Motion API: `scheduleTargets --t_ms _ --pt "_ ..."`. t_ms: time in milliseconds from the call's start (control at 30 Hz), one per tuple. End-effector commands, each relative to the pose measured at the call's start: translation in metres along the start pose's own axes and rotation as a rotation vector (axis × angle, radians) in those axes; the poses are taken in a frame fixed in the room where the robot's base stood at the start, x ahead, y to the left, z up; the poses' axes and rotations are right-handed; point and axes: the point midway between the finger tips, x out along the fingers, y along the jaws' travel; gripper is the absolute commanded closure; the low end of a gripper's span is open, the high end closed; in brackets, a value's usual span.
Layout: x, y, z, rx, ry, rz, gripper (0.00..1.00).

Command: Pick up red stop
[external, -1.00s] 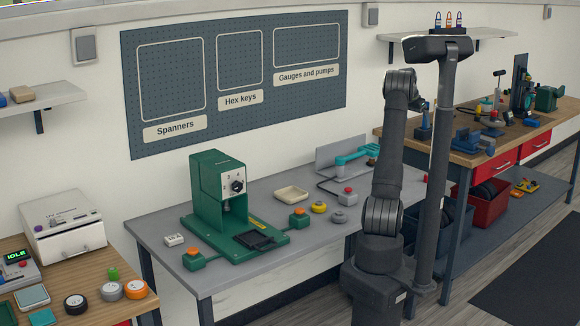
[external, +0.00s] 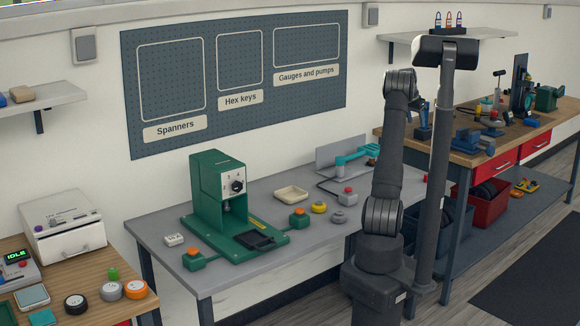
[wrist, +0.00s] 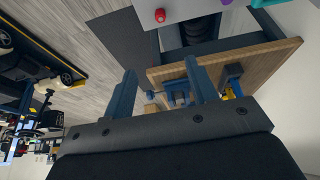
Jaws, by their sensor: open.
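A red round thing (wrist: 160,15) on a grey surface at the top edge of the wrist view may be the same stop. My gripper (wrist: 159,66) shows two spread dark blue fingers with nothing held between them. Beyond them is the wooden bench, with a blue tool behind. In the external view I cannot clearly make out the gripper among the arm links.
A green press (external: 220,195) stands on the grey bench (external: 155,228). Orange-topped green blocks, a yellow knob (external: 319,207), a grey knob (external: 339,216) and a cream tray (external: 291,193) lie near it. A wooden bench (external: 455,160) with tools stands behind my arm.

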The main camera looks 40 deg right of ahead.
Motion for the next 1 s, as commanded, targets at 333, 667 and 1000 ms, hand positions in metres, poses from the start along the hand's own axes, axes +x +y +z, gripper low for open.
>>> scheduleTargets --t_ms 333,667,1000 --pt "0.125 0.012 -0.009 -0.145 0.008 -0.061 0.47" --pt "0.186 0.013 -0.01 -0.18 0.018 -0.077 0.47" --pt "0.251 0.008 -0.01 -0.179 0.018 -0.076 0.47"
